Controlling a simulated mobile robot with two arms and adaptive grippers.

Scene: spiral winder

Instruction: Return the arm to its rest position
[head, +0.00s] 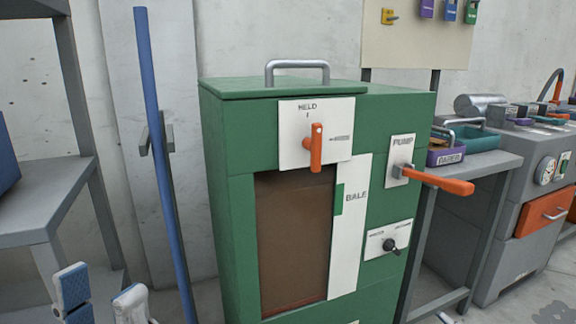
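My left gripper (103,284) shows at the bottom left of the head view, low in front of the grey shelf. Its two blue-and-white fingers stand apart with nothing between them, so it is open and empty. The rest of the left arm is below the picture's edge. My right gripper is not in view. The green baler cabinet (228,215) stands in the middle, to the right of the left gripper and apart from it.
A blue pole (160,160) and grey shelf (50,190) stand left. A grey workbench (478,165) stands right.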

